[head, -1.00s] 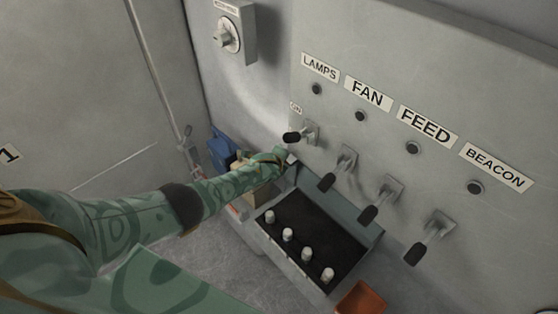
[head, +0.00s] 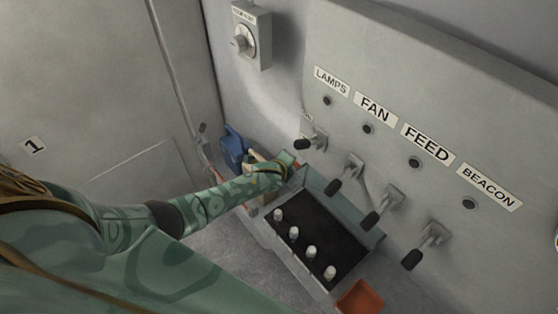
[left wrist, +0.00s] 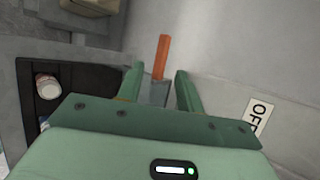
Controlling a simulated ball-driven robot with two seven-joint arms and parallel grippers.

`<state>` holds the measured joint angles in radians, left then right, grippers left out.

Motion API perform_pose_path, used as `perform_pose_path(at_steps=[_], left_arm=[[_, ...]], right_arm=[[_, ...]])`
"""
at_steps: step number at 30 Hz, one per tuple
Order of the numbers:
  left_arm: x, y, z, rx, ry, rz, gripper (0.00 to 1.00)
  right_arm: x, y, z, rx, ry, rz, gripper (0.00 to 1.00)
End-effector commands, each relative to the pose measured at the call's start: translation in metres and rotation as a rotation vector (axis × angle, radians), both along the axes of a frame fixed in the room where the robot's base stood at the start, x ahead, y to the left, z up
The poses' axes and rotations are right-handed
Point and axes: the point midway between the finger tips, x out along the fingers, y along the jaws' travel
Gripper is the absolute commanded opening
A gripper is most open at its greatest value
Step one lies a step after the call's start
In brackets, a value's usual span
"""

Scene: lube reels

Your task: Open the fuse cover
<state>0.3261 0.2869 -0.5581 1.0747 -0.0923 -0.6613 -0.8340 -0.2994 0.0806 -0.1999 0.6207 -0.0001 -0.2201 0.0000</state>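The fuse box has a dark bed (head: 310,228) with several pale fuses (head: 311,252) standing uncovered in it. A grey panel (head: 345,207), which looks like the fuse cover, stands raised along the box's wall side. My left gripper (head: 294,164) is at the far left corner of the box, beside that panel's end. In the left wrist view its two fingers (left wrist: 158,88) are apart. A grey edge (left wrist: 157,95) shows between them; I cannot tell whether they touch it. A fuse also shows in the left wrist view (left wrist: 48,87). My right gripper is not in view.
Several black-tipped levers (head: 375,216) stick out from the wall above the box. An orange bin (head: 360,299) stands at its near right end. A blue container (head: 232,148) is behind my left forearm. An orange bar (left wrist: 161,56) lies beyond my fingers.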

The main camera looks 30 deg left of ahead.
Motion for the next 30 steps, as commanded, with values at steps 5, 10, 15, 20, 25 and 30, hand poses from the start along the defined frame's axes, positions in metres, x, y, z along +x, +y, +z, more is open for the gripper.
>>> perform_pose_path(at_steps=[5, 10, 15, 20, 25, 30], left_arm=[[-0.033, -0.005, 0.031, -0.001, 0.001, 0.000, 0.36], [-0.053, -0.008, 0.048, -0.001, 0.000, -0.001, 0.36], [-0.061, -0.009, 0.054, -0.001, 0.000, -0.001, 0.36], [-0.062, -0.009, 0.055, 0.000, 0.000, 0.000, 0.36], [-0.062, -0.009, 0.055, 0.000, 0.000, 0.000, 0.36], [-0.062, -0.009, 0.055, -0.001, 0.000, 0.000, 0.36]], right_arm=[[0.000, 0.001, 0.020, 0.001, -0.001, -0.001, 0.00], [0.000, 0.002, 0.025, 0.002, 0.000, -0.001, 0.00], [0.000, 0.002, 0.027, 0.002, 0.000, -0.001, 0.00], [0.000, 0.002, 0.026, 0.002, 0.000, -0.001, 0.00], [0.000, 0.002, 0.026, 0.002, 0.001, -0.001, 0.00], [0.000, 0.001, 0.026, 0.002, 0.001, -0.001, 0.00]])
